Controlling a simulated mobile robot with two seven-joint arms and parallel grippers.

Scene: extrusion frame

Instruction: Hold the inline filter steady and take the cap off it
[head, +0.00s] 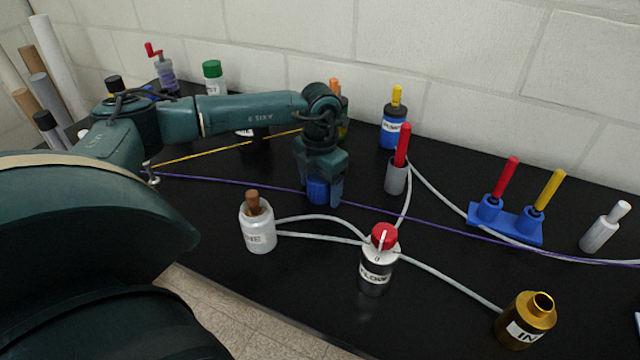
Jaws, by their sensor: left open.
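A gold cylinder (527,324) with a partly visible label starting "IN" stands at the lower right; it looks like the inline filter. A narrower gold piece (542,302) sits on its top; I cannot tell whether this is the cap or an open neck. My left gripper (319,198) is open and points down over the table's middle, well left of and behind the gold cylinder. A small blue object (318,190) shows between its fingers; I cannot tell whether they touch it. My right gripper is not in view.
A red-capped "FLOW" bottle (377,272) and a white bottle (258,229) with a brown stopper stand in front, linked by pale tubes (455,277). A blue bottle (393,128), grey holder (397,176) and blue stand (505,222) are behind. A purple cord (470,233) crosses the black table.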

